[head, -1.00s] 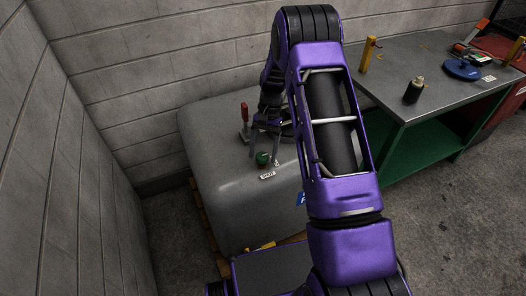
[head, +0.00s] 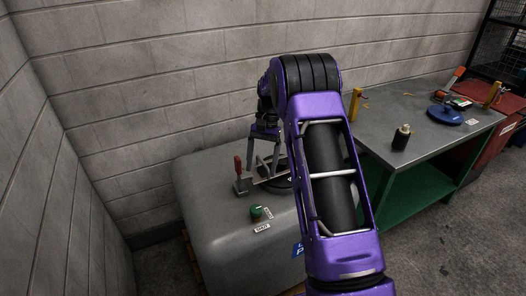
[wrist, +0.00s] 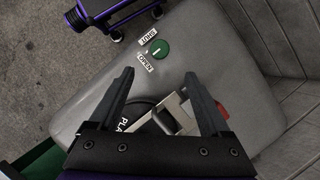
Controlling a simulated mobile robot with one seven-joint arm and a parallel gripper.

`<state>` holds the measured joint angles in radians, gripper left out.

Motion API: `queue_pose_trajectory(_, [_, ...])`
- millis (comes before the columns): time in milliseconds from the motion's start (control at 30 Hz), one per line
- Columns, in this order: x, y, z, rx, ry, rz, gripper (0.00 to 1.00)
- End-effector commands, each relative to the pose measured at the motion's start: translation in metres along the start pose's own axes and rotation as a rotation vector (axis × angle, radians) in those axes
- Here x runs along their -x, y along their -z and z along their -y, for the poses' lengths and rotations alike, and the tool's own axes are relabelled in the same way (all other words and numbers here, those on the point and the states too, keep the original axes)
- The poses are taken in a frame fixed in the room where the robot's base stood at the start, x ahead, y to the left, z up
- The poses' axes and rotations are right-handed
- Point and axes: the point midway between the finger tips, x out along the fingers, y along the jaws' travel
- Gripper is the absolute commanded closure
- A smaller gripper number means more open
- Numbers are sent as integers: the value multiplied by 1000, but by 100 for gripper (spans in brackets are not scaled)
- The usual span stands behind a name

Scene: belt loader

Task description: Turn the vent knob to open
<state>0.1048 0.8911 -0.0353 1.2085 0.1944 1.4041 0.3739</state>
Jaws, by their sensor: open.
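The vent knob (head: 256,211) is a small round green knob on top of the grey tank (head: 215,222). It also shows in the wrist view (wrist: 161,49), beside white labels reading OPEN (wrist: 146,63) and SHUT (wrist: 148,38). A small pale mark shows on the knob; I cannot tell which label it points to. My gripper (wrist: 159,77) is open, and nothing shows held between its fingers. In the wrist view the knob lies beyond the fingertips, apart from them. In the head view my gripper (head: 266,145) is above and behind the knob, over the clamp area.
A metal clamp with a red handle (head: 238,165) stands on the tank behind the knob, partly beneath my fingers in the wrist view. A dark round lid (head: 284,182) is beside it. Block walls stand left and behind. A bench (head: 440,135) with a dark bottle (head: 401,138) is at right.

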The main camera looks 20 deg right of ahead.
Motion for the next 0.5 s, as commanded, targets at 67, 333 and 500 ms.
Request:
queue_pose_trajectory(67, [16, 0, 0, 0, 0, -2, 19])
queue_pose_trajectory(333, [39, 0, 0, -1, 0, -1, 19])
queue_pose_trajectory(500, [40, 0, 0, -1, -1, 0, 19])
